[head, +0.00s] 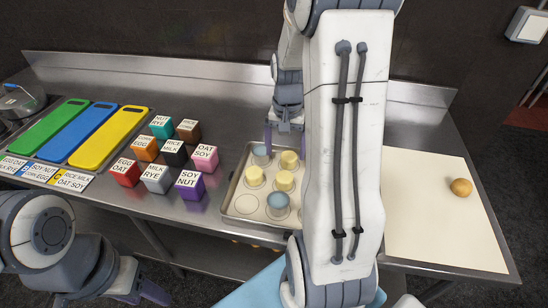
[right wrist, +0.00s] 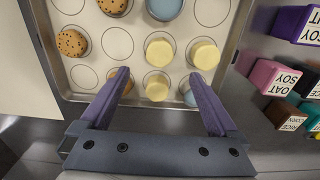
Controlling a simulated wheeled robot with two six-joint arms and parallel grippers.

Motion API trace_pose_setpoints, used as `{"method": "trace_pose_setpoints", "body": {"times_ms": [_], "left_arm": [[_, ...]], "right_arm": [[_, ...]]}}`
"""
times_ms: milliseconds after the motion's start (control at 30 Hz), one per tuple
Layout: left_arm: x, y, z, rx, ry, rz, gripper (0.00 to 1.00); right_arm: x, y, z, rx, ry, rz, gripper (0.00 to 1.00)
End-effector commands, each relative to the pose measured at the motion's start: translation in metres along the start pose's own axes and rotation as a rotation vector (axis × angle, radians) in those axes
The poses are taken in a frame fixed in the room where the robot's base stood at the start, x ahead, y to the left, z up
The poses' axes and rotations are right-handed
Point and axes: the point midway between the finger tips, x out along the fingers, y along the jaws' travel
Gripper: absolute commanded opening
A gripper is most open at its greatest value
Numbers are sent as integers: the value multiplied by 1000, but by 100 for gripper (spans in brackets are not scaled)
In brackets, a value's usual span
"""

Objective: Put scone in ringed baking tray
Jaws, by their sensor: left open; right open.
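A round golden-brown piece (head: 460,187), which looks like the scone, lies on the cream mat at the right of the head view. The ringed baking tray (head: 230,217) is in the middle, partly hidden by my right arm; its rings also show in the right wrist view (right wrist: 83,77). It holds pale yellow rounds (head: 284,181), blue-grey rounds (head: 278,200) and chip-dotted brown cookies (right wrist: 72,43). My right gripper (head: 285,135) is open and empty above the tray's far edge. My left gripper (head: 140,292) is open at the lower left, away from the tray, partly visible.
Several labelled cubes (head: 174,152) stand left of the tray. Green, blue and yellow boards (head: 110,137) lie further left, with label cards before them. The cream mat (head: 425,220) is mostly bare. A raised metal edge runs along the back of the counter.

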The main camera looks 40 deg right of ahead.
Motion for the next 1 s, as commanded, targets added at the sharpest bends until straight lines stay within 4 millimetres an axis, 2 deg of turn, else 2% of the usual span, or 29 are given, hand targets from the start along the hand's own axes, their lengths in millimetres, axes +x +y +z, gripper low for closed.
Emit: {"method": "trace_pose_setpoints", "body": {"times_ms": [167, 233, 367, 467, 500, 633, 700, 800, 900, 1000], "left_arm": [[0, 0, 0, 0, 0, 0, 50], [0, 0, 0, 0, 0, 0, 50], [0, 0, 0, 0, 0, 0, 50], [0, 0, 0, 0, 0, 0, 50], [0, 0, 0, 0, 0, 0, 50], [0, 0, 0, 0, 0, 0, 50], [0, 0, 0, 0, 0, 0, 50], [0, 0, 0, 0, 0, 0, 50], [0, 0, 0, 0, 0, 0, 50], [0, 0, 0, 0, 0, 0, 50]], "right_arm": [[-3, -1, 0, -2, 1, 0, 96], [-5, -6, 5, -26, 2, -2, 96], [-16, -41, 37, -180, 6, -11, 96], [-28, -78, 87, -395, 10, -24, 96], [-33, -90, 111, -494, 11, -30, 96], [-45, -112, 192, -811, 9, -51, 96], [-50, -113, 232, -977, 8, -62, 96], [-54, -105, 280, -1187, 3, -77, 96], [-55, -93, 313, -1347, -4, -88, 96], [-55, -83, 332, -1449, -8, -95, 96]]}}
